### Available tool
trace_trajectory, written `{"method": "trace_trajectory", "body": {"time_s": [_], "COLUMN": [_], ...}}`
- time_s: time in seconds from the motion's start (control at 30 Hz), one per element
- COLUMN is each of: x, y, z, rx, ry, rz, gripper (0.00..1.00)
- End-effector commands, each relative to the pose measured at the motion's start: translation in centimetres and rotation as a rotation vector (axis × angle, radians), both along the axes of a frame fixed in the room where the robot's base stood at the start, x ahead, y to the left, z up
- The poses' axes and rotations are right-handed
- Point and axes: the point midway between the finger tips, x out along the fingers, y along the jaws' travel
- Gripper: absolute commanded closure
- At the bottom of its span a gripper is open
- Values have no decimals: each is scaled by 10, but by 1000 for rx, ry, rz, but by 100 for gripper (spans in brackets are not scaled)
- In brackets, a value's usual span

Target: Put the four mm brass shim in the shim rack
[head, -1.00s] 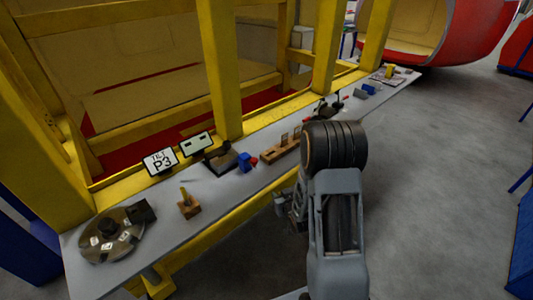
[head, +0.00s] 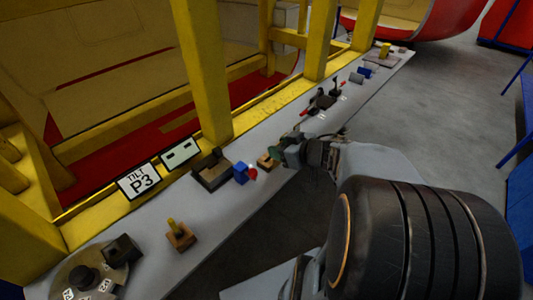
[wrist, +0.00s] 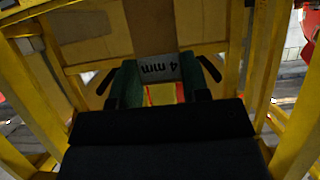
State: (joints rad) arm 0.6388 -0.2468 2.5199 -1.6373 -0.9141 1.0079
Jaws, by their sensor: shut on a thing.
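The shim, a brown plate (wrist: 150,28) with a pale end marked "4 mm", is held between my gripper's green-padded fingers (wrist: 158,78) in the wrist view. In the head view, my gripper (head: 284,153) is over the narrow grey bench, right beside the wooden shim rack (head: 264,162). The gripper and wrist hide most of the rack, and only its left end shows. The shim cannot be made out in the head view, and I cannot tell whether it touches the rack.
A blue block (head: 240,173) with a red knob and a dark tray (head: 212,170) stand left of the rack. A dark fixture with red handles (head: 322,102) stands beyond it. Yellow posts (head: 200,70) rise behind the grey bench (head: 200,245).

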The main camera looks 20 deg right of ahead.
Motion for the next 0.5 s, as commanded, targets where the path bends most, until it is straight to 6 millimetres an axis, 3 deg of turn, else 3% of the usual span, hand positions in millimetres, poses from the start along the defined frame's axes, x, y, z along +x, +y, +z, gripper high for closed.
{"method": "trace_trajectory", "body": {"time_s": [0.33,0.5], "x": [78,102], "y": [-19,-25], "z": [-39,-69], "rx": [3,2], "ry": [5,3], "rz": [0,-2], "gripper": [84,84]}}
